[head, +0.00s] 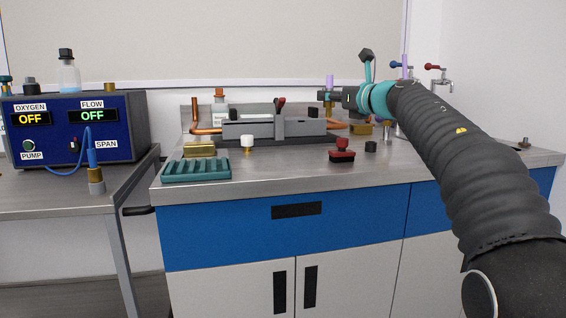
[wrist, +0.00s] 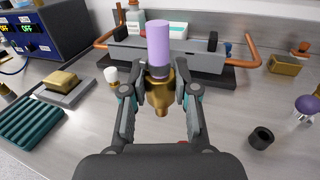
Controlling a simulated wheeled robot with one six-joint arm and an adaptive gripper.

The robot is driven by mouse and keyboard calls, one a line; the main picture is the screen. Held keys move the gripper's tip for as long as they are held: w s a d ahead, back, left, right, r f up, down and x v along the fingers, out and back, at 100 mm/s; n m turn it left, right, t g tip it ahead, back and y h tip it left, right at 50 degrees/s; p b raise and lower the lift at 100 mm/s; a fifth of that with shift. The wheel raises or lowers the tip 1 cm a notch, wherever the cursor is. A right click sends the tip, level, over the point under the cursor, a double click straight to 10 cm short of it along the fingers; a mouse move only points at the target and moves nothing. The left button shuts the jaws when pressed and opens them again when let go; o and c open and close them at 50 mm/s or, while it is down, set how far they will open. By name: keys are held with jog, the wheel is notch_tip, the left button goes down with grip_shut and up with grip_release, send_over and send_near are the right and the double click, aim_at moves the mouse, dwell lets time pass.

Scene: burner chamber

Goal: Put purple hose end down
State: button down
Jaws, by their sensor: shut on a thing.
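The purple hose end (wrist: 158,52) is a short purple sleeve on a brass fitting. It stands upright between the fingers of my gripper (wrist: 158,92), which is shut on the brass part. In the head view my gripper (head: 330,97) is over the back of the steel bench, and the purple hose end (head: 329,80) shows at its tip. In the wrist view the brass tip points down and appears above the bench top. The exact height of the gap is hard to tell.
The burner apparatus (head: 275,130) with copper pipes stands behind. A teal ribbed tray (head: 196,170), a brass block (head: 200,149), a white-capped fitting (head: 247,142), a red-capped piece (head: 342,150) and a small black cup (wrist: 261,138) stand around. Bare bench lies between them.

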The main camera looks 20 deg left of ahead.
jog(key=shift+n+g+y, duration=0.5)
jog(key=shift+g, duration=0.1)
jog(key=s+a+f+b, duration=0.1)
jog(key=a+f, duration=0.1)
jog(key=a, duration=0.2)
jog(key=s+a+f, duration=0.1)
jog(key=a+f, duration=0.1)
jog(key=a, duration=0.3)
jog(key=s+a+f+b, duration=0.1)
jog(key=a+f, duration=0.2)
jog(key=a, duration=0.2)
jog(key=shift+b, duration=0.3)
jog(key=shift+f+b, duration=1.2)
jog(key=shift+f, duration=0.9)
jog(key=shift+f, duration=0.15)
jog(key=c, duration=0.9)
grip_release()
jog(key=shift+r, duration=0.2)
jog(key=b+v, duration=0.2)
jog(key=v, duration=1)
